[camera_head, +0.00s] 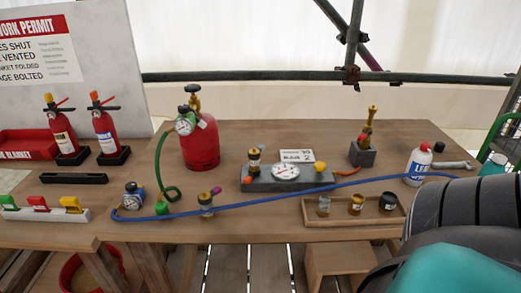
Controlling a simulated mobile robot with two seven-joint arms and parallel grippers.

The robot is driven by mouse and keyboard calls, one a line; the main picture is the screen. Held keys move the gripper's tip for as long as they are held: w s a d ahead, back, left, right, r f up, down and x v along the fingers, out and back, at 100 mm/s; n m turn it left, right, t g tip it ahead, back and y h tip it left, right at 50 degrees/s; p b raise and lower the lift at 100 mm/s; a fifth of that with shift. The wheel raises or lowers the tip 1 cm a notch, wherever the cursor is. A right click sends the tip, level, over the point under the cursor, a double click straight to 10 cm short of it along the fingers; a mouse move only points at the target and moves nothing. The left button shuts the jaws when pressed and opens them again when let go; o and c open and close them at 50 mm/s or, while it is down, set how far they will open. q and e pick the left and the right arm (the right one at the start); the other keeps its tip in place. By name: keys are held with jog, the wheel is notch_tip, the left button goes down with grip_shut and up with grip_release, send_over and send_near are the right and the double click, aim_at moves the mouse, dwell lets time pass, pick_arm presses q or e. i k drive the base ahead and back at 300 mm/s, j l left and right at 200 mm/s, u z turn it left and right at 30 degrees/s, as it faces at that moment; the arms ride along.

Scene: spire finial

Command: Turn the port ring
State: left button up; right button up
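No part is plainly marked as the port ring; I cannot tell which one it is. A grey block (262,185) mid-table bears a white dial gauge (286,171), a brass fitting (254,161) on its left and a yellow knob (325,167) on its right. A small fitting with a dark band (206,202) and purple tip (216,190) stands in front, left of the block. A red cylinder (201,147) with a brass valve and gauge (184,126) stands behind it, with a green hose (163,178) attached. Neither gripper shows.
A blue hose (300,193) crosses the tabletop. A wooden tray (318,220) with three small fittings sits at the front edge. A brass torch-like piece (368,125), a white bottle (417,166) and a wrench (452,165) stand or lie right. My dark arm covers the lower right.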

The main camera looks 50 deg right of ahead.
aim_at(249, 178)
jog(key=z, duration=1.45)
